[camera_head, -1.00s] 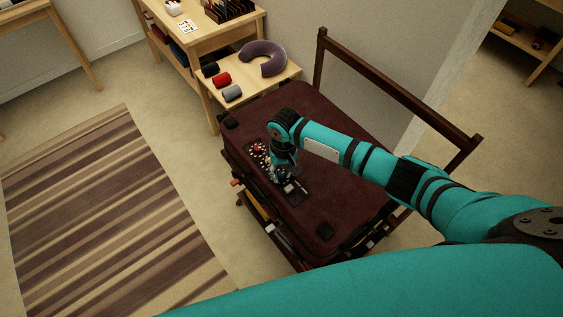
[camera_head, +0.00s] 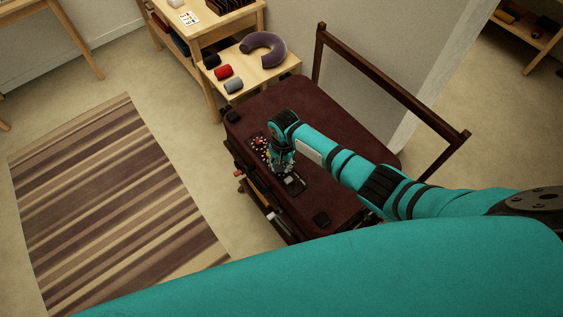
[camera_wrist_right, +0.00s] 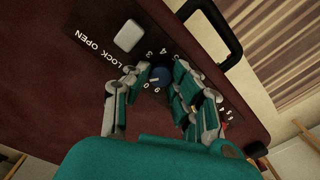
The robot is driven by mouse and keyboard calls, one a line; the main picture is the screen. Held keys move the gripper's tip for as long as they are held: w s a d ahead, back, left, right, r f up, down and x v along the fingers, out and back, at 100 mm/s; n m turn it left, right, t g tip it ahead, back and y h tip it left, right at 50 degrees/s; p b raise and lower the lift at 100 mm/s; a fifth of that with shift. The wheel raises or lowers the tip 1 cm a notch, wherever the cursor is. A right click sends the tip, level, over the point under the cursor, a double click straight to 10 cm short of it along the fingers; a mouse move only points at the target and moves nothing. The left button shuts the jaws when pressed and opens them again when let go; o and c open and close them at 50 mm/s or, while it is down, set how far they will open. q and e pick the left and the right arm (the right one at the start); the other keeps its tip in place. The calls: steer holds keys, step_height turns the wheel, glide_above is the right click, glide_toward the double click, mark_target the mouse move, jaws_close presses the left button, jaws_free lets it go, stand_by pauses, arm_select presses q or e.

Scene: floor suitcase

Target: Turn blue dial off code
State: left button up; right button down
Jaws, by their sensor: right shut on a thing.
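The dark red suitcase (camera_head: 345,125) lies flat on a rack, with a black dial panel on its top near the left edge. The blue dial (camera_wrist_right: 160,76) shows in the right wrist view, with white digits around it. My right gripper (camera_wrist_right: 160,80) has its fingers on either side of the dial and is shut on it. In the head view, my right gripper (camera_head: 282,170) reaches down onto the panel and hides the blue dial. A red dial (camera_head: 259,142) sits farther along the panel. My left gripper is not in view.
A pale square button (camera_wrist_right: 129,35) sits beside the LOCK OPEN lettering. A black handle (camera_wrist_right: 212,35) is at the suitcase's edge. A small table (camera_head: 240,62) with a neck pillow and rolled items stands behind. A striped rug (camera_head: 110,200) lies left.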

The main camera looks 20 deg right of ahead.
steer(key=shift+w, duration=0.1)
stand_by(0.3)
steer(key=c, duration=1.1)
jaws_free()
steer(key=shift+r, duration=0.1)
steer(key=r, duration=1.2)
steer(key=shift+s+d, duration=0.15)
steer(key=shift+s, duration=0.05)
steer(key=shift+f, duration=0.1)
